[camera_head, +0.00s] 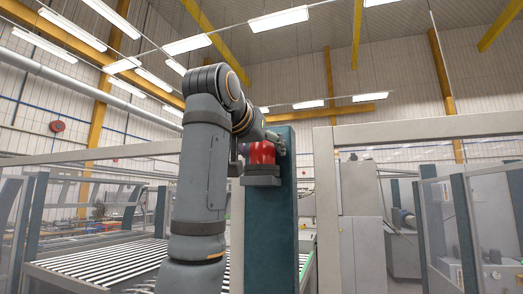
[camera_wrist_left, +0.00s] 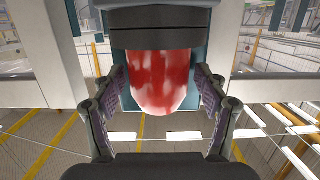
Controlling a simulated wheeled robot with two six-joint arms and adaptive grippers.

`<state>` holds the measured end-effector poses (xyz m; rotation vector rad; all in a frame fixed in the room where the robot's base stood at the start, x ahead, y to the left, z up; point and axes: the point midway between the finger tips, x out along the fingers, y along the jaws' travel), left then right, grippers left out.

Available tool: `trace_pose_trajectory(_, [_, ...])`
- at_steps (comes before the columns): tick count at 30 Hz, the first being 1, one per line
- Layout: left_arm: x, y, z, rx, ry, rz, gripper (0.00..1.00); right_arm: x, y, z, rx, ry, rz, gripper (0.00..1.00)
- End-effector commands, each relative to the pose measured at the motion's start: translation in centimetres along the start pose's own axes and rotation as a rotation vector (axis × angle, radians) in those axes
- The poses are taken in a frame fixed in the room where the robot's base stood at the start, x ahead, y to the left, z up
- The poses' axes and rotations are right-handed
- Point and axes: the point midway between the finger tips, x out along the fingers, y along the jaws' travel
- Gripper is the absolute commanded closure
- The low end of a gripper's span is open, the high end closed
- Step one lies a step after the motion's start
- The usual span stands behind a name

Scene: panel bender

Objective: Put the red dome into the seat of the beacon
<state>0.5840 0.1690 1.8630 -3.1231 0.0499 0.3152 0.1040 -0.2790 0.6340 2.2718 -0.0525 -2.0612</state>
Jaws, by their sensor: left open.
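The red dome (camera_head: 262,152) stands upright on the dark round seat of the beacon (camera_head: 263,178), which is fixed to the side of a teal post. In the left wrist view, which is upside down, the dome (camera_wrist_left: 164,82) hangs below the dark seat (camera_wrist_left: 160,38) with its rounded end toward me. My left gripper (camera_head: 256,147) is open around the dome, with one finger on each side; in the wrist view the fingers (camera_wrist_left: 160,95) look apart from it. The exact fit of the dome's edge in the seat is hard to see. My right gripper is not in view.
The teal post (camera_head: 282,225) rises right behind the beacon. A light grey machine frame (camera_head: 430,130) stands to the right, with a grey cabinet (camera_head: 362,210) behind it. A striped conveyor bed (camera_head: 105,262) lies low on the left. Air above the beacon is free.

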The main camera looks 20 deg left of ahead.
Motion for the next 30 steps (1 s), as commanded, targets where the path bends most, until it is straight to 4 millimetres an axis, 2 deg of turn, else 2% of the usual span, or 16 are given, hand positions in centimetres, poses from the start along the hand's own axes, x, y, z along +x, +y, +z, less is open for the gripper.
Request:
trace_pose_trajectory(5, [-0.1, 0.0, -0.3, 0.0, 0.0, 0.0, 0.27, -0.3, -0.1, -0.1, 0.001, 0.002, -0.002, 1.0])
trace_pose_trajectory(8, [-0.4, 0.0, -1.7, 0.0, 0.001, 0.0, 0.27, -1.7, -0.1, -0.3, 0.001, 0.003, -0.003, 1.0])
trace_pose_trajectory(12, [-3.5, 0.0, -0.7, 0.0, 0.007, 0.0, 0.27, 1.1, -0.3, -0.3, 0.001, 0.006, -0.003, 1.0])
trace_pose_trajectory(18, [-8.6, 0.0, -0.8, 0.0, 0.005, -0.001, 0.27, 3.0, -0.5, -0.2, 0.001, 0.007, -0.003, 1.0])
trace_pose_trajectory(21, [-10.4, 0.0, -0.9, 0.0, 0.003, -0.001, 0.27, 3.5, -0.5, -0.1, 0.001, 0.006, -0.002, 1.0])
trace_pose_trajectory(25, [-11.8, 0.0, -1.0, 0.0, 0.002, 0.0, 0.27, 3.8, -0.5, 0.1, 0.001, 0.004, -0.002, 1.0])
trace_pose_trajectory(30, [-12.3, 0.0, -1.1, 0.0, 0.0, 0.0, 0.27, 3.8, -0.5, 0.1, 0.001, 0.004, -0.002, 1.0])
